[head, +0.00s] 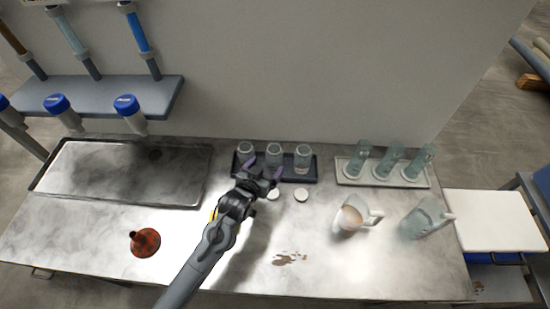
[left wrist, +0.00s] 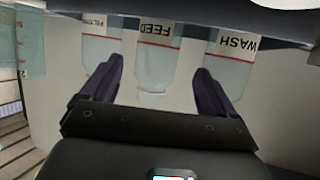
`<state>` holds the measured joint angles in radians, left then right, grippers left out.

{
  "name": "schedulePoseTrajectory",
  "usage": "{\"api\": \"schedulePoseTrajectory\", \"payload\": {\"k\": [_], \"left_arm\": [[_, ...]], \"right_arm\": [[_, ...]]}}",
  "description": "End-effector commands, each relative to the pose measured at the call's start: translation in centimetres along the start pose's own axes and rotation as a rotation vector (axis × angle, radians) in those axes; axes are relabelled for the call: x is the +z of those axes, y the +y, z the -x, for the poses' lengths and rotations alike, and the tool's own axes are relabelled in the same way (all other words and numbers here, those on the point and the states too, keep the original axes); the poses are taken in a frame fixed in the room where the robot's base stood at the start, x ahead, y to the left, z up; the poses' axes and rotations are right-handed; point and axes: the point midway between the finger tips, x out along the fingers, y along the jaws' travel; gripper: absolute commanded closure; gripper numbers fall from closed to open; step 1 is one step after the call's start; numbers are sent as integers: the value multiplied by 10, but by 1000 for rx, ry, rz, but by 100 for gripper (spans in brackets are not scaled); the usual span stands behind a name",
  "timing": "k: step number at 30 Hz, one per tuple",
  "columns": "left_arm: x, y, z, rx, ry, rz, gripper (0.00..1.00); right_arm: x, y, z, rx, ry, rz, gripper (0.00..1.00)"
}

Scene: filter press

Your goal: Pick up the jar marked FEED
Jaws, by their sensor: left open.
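Three clear jars stand in a row in a dark tray (head: 314,170) at the back of the bench. In the left wrist view the middle jar is marked FEED (left wrist: 155,72), with a red line under its label. A WASH jar (left wrist: 226,65) is on its right and a partly hidden marked jar (left wrist: 100,50) on its left. In the head view the FEED jar (head: 274,152) is the middle one. My left gripper (head: 264,170) is open and empty in front of the jars. Its fingers (left wrist: 160,70) point at the FEED jar, one to each side in the picture; contact is not visible.
Two white discs (head: 301,194) lie near the gripper. A white rack (head: 382,183) of glass cylinders, a jug with brownish contents (head: 350,217) and a clear jug (head: 424,220) stand right. A red-brown funnel (head: 145,242) and sink (head: 120,170) are left. The front middle has a brown spill (head: 290,258).

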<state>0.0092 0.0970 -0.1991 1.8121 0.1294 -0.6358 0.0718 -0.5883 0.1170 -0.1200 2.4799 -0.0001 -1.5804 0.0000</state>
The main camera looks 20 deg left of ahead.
Motion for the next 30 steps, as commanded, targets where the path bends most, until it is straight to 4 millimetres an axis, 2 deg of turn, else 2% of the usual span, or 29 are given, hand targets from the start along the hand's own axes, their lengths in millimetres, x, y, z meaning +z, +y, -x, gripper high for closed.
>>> {"api": "schedulePoseTrajectory", "payload": {"k": [3, 10, 21, 30], "left_arm": [[-1, 0, -12, 0, 1, 1, 11], [0, 1, -24, 0, 1, 1, 11], [0, 4, -66, 0, 1, 0, 11], [0, 4, -68, 0, 1, 0, 11]], "right_arm": [[1, -1, -2, -2, 0, -2, 57], [-2, 0, -4, -1, 8, -2, 57], [0, 1, -12, 5, 8, 5, 57], [0, 2, -12, 7, 8, 8, 57]]}}
